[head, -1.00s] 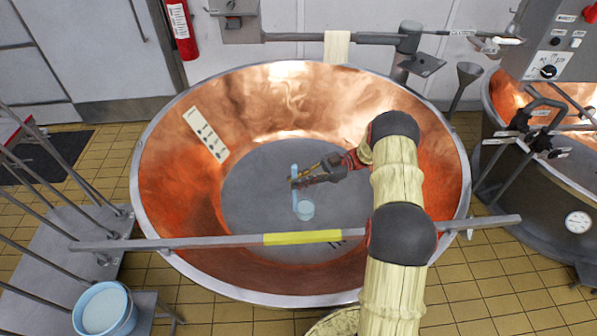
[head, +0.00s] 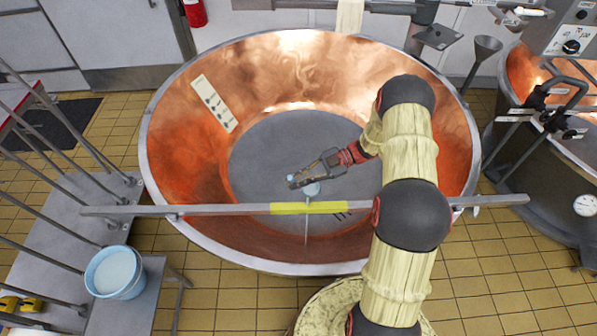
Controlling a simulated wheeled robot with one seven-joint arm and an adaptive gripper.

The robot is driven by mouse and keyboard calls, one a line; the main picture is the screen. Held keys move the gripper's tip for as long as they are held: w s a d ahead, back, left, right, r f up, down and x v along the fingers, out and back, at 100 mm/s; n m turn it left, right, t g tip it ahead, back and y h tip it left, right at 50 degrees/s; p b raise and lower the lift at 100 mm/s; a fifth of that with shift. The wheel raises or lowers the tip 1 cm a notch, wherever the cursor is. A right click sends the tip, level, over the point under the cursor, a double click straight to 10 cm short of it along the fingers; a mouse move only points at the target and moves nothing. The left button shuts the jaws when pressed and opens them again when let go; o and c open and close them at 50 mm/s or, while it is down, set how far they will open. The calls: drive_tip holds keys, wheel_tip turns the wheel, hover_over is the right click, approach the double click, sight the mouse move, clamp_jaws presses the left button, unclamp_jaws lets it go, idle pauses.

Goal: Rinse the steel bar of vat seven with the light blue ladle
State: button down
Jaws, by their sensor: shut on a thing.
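The light blue ladle (head: 312,189) is in my gripper (head: 300,181), above the inside of the big copper vat (head: 185,130). Its bowl shows just under the fingers, close to the far edge of the steel bar in the picture, and seems tipped. The handle is seen nearly end-on, and the fingers hide part of it. The steel bar (head: 400,206) lies across the near part of the vat, with a yellow section (head: 310,208) in its middle. A thin pale streak, seemingly liquid, runs from the bowl past the yellow section. I cannot tell whether the ladle touches the bar.
A light blue bucket (head: 115,272) stands on a grey step at the lower left, beside railings (head: 75,150). A white strip with dark marks (head: 213,104) is on the vat's inner wall. Another vat (head: 525,150) with a gauge stands at the right.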

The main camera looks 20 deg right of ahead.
drive_tip(key=s+a+f+n+t+h+b, duration=0.1)
drive_tip(key=s+a+f+n+h+b, duration=0.1)
drive_tip(key=f+b, duration=0.4)
drive_tip(key=s+a+f+n+t+h+b, duration=0.2)
drive_tip(key=s+a+f+h+b, duration=0.1)
drive_tip(key=f+b, duration=0.4)
drive_tip(key=s+a+f+n+t+h+b, duration=0.2)
drive_tip(key=f+b, duration=0.5)
drive_tip(key=b, duration=0.4)
drive_tip(key=shift+s+a+f+h+b, duration=0.25)
drive_tip(key=shift+s+a+h, duration=0.4)
drive_tip(key=shift+a+h, duration=0.4)
drive_tip(key=shift+t, duration=0.3)
